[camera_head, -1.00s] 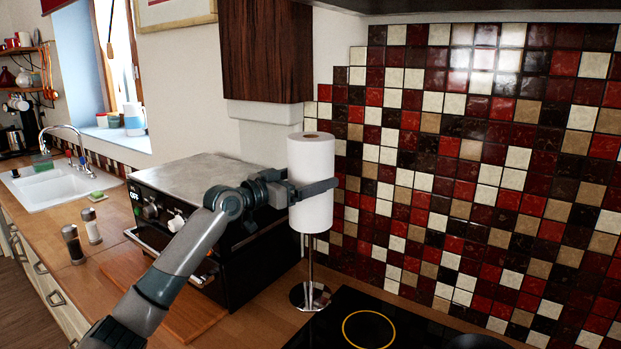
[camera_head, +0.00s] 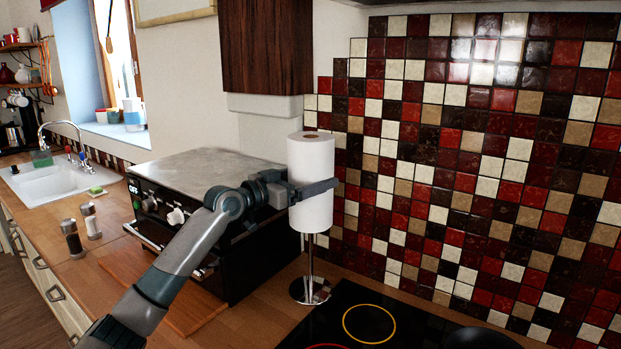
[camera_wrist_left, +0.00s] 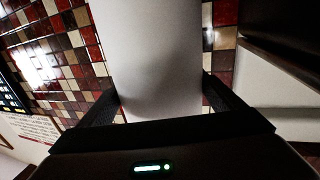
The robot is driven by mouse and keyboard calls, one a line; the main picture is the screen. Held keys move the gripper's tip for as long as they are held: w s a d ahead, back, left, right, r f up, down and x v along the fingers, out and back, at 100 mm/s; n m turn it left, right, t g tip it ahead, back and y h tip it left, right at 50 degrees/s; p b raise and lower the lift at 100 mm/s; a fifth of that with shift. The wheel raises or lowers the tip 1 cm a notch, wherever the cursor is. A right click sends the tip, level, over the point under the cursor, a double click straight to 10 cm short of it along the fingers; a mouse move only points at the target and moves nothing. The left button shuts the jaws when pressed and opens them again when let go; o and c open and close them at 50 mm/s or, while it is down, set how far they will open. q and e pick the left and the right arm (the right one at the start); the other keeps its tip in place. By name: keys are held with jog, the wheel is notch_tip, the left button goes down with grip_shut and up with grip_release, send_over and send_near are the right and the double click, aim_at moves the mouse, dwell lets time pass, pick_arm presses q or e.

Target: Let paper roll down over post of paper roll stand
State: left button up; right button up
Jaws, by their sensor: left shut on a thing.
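The white paper roll (camera_head: 311,163) is upright in the head view, held high above the counter. My left gripper (camera_head: 313,190) is shut on it, with a finger across its front. In the left wrist view the roll (camera_wrist_left: 150,60) fills the space between the two fingers (camera_wrist_left: 160,100). The paper roll stand (camera_head: 310,290) stands on the counter below, with a round shiny base and a thin upright post. The post shows from the base up to the roll's lower edge. Whether its tip is inside the roll is hidden. My right gripper is not in view.
A black oven (camera_head: 215,225) stands just left of the stand. A black cooktop (camera_head: 400,325) lies at the front right. The tiled wall (camera_head: 470,150) is close behind. A dark cabinet (camera_head: 266,45) hangs above. Two shakers (camera_head: 82,232) and a wooden board (camera_head: 165,292) are at left.

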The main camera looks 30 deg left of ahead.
aim_at(310, 200)
pick_arm(q)
jog(key=shift+f+b, duration=1.5)
jog(key=shift+f, duration=0.65)
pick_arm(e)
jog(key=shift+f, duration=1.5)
pick_arm(q)
jog(key=shift+f, duration=0.2)
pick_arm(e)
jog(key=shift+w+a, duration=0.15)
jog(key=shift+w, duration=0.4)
pick_arm(q)
jog(key=shift+f, duration=0.2)
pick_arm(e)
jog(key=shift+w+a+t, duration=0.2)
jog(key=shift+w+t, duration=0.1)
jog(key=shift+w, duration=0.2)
pick_arm(q)
jog(key=shift+f+b, duration=0.1)
jog(key=shift+b, duration=0.25)
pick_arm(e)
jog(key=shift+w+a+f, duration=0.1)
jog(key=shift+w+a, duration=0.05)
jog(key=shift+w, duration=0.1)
pick_arm(q)
jog(key=shift+f, duration=0.2)
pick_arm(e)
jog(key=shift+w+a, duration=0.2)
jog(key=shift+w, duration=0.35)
